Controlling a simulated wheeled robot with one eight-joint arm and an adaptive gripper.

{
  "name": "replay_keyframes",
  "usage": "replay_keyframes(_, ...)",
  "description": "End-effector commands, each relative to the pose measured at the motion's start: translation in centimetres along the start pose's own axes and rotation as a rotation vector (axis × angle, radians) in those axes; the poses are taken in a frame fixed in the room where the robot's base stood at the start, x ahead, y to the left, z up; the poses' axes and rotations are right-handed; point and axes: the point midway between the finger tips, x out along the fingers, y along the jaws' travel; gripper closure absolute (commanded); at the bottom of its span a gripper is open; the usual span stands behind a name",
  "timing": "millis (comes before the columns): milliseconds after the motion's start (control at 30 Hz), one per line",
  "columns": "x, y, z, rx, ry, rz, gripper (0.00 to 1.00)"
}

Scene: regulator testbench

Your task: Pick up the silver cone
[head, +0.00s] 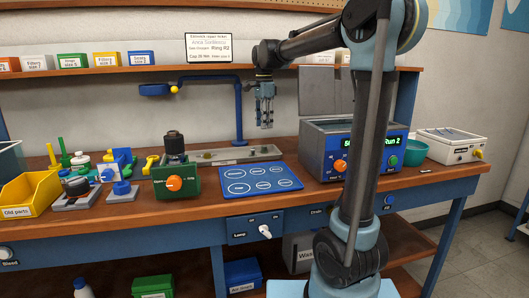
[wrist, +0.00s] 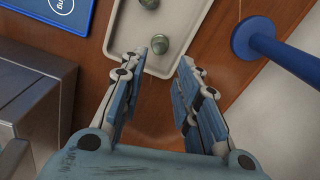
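My gripper (head: 264,122) hangs over the back of the bench in the head view, pointing down, left of the blue console. In the wrist view its fingers (wrist: 173,58) are spread apart with nothing between them. A pale tray (wrist: 187,17) lies beyond the fingertips. On it are a rounded grey-green metallic piece (wrist: 159,43) near the left fingertip and another (wrist: 150,3) cut by the top edge. I cannot tell which, if either, is the silver cone.
A blue mat (head: 260,178) with white circles lies in front of the tray. The blue lamp post (head: 239,115) stands close behind; its base (wrist: 248,38) is right of my fingers. The console (head: 325,150) and a green regulator block (head: 176,183) flank the mat.

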Motion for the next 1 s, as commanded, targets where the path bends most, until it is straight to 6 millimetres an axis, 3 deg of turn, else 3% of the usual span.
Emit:
replay_keyframes(233, 3.9, 0.0, 0.0, 0.0, 0.0, 0.0, 0.71)
replay_keyframes(533, 5.8, -0.1, 0.0, 0.0, 0.0, 0.0, 0.71)
replay_keyframes(800, 9.3, -0.2, -0.1, 0.0, 0.0, 0.0, 0.71)
replay_keyframes(1000, 10.2, -0.1, 0.0, -0.001, 0.0, 0.0, 0.71)
